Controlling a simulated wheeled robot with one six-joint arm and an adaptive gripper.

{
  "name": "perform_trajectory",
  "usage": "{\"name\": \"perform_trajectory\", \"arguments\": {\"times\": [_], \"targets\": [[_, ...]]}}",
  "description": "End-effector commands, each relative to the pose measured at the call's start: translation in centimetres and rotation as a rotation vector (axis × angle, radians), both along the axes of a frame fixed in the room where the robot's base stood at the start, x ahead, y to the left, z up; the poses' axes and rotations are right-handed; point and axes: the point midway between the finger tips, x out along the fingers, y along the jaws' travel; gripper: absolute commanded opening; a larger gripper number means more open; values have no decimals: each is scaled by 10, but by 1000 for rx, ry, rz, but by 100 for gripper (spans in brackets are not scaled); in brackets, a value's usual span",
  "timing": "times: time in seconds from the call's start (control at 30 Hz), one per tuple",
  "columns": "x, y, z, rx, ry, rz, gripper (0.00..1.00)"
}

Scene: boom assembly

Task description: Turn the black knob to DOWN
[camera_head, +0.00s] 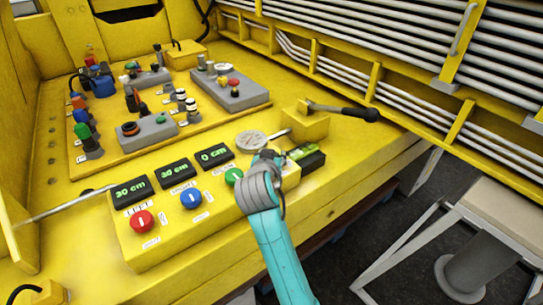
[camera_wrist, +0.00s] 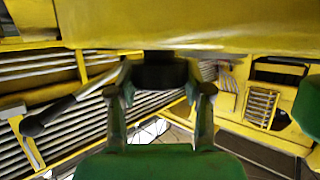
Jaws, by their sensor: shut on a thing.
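In the wrist view, the black knob (camera_wrist: 162,73) sticks out from the yellow panel face between my two fingertips. My gripper (camera_wrist: 160,92) is shut on its sides. In the head view, my gripper (camera_head: 266,160) is at the right end of the yellow control panel (camera_head: 160,238) and hides the black knob. I cannot read the knob's markings or tell which way it points.
Red (camera_head: 142,221), blue (camera_head: 191,198) and green (camera_head: 233,176) knobs stand left of my gripper, below displays reading 30, 30 and 0 cm. A black-handled lever (camera_head: 345,111) stands behind. A black box with a green label (camera_head: 306,156) is close on the right.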

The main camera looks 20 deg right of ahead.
Motion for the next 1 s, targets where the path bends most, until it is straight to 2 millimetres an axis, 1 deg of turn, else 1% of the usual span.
{"name": "perform_trajectory", "arguments": {"times": [0.23, 0.6, 0.63, 0.67, 0.7, 0.73, 1.0], "targets": [[0, 1, -1, 0, 3, -36, 15], [0, 0, -2, 1, 4, -40, 15], [0, 0, -2, 1, 4, -40, 55], [0, 0, -2, 1, 4, -40, 62], [0, 0, -2, 1, 4, -40, 72], [0, 0, -2, 1, 4, -40, 75], [0, 0, -1, 0, 2, -40, 75]]}}
